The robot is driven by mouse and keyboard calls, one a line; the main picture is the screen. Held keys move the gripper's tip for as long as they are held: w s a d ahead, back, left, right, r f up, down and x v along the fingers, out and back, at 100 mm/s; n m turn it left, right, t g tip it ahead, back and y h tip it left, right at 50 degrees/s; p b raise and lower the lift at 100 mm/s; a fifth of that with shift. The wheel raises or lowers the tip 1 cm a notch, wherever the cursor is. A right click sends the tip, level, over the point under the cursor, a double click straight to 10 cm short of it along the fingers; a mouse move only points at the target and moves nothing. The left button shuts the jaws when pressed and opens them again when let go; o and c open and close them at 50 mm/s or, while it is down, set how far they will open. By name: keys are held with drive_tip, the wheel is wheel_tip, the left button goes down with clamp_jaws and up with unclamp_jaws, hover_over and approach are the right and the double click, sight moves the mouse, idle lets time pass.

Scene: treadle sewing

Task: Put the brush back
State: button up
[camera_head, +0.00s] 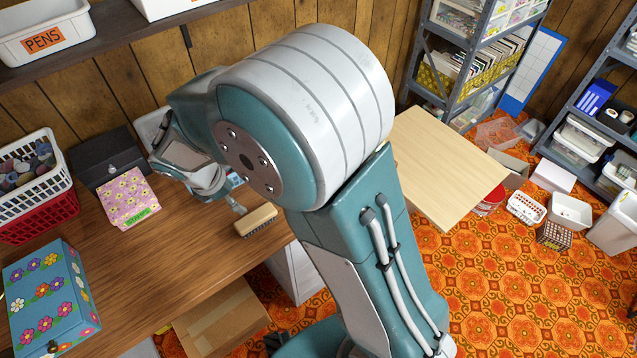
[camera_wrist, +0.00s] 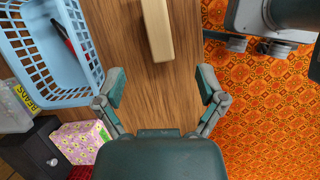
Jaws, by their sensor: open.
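The brush (camera_head: 257,221) has a pale wooden back and dark bristles, and lies bristles down on the brown wooden table near its right edge. In the wrist view the brush (camera_wrist: 157,30) shows as a pale block at the top, running out of the frame. My gripper (camera_wrist: 161,85) is open and empty, its fingers spread apart, with bare table between them. The brush lies ahead of the fingers, roughly in line with the gap, and appears apart from them. In the head view my arm hides much of the gripper area.
A light blue basket (camera_wrist: 47,45) holding a red and black item stands left of the brush. A pink flowered box (camera_head: 129,198), a black box (camera_head: 104,158) and a blue flowered box (camera_head: 50,298) stand on the table. Orange patterned floor (camera_wrist: 262,110) lies beyond the table's right edge.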

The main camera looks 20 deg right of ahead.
drive_tip(key=s+d+r+m+t+y, duration=0.1)
drive_tip(key=s+d+r+m, duration=0.2)
drive_tip(key=d+r+m, duration=0.25)
drive_tip(key=s+d+r+m+y, duration=0.1)
drive_tip(key=s+d+r+m, duration=0.25)
drive_tip(key=r, duration=0.35)
drive_tip(key=s+d+r+m+t+y, duration=0.1)
drive_tip(key=s+d+r+m+t, duration=0.2)
drive_tip(key=s+m, duration=0.7)
drive_tip(key=shift+s+d+r+y, duration=0.45)
drive_tip(key=shift+d+r, duration=0.7)
drive_tip(key=shift+d, duration=0.55)
